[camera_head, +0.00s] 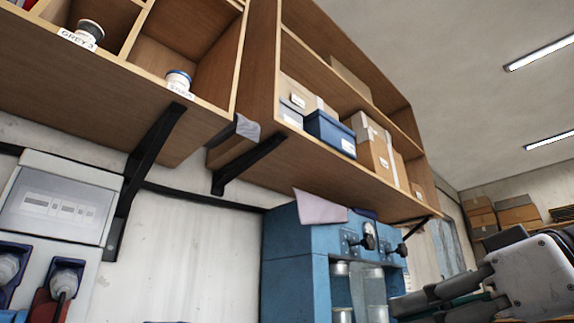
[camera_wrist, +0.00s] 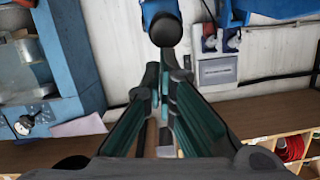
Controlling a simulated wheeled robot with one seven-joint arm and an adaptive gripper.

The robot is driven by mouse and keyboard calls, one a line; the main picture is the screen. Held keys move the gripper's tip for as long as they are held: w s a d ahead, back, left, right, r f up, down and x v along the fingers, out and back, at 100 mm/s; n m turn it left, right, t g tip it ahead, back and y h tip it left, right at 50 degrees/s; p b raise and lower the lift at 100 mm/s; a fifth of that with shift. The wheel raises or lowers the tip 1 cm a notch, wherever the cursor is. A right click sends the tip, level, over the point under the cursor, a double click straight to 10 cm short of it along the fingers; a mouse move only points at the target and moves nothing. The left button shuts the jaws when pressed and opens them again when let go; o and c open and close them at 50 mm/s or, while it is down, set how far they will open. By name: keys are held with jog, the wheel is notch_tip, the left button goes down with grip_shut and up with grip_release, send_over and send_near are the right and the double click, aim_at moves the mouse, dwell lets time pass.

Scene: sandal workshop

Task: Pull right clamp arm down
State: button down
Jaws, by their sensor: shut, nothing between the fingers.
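The blue machine (camera_head: 300,262) stands below the wall shelf in the head view. Two dark clamp arms with round black knobs stick out of its upper front: the left one (camera_head: 368,242) and the right one (camera_head: 401,249). My gripper (camera_head: 398,305) comes in from the lower right, below the right clamp arm and apart from it in the picture. In the wrist view, which is upside down, my gripper (camera_wrist: 166,75) is shut and empty. I cannot tell which arm this is.
A wooden wall shelf (camera_head: 260,140) with boxes overhangs the machine. A pink cloth (camera_head: 320,207) hangs at its top. A grey electrical box (camera_head: 60,200) and sockets are at left. In the wrist view, a blue part with a black round end (camera_wrist: 165,28) lies beyond my fingertips.

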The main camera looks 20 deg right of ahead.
notch_tip(320, 180, down, 7)
jog(key=s+b, duration=0.1)
jog(key=b, duration=0.4)
jog(key=shift+s+d+f, duration=0.15)
jog(key=shift+s+d, duration=0.05)
jog(key=shift+d, duration=0.05)
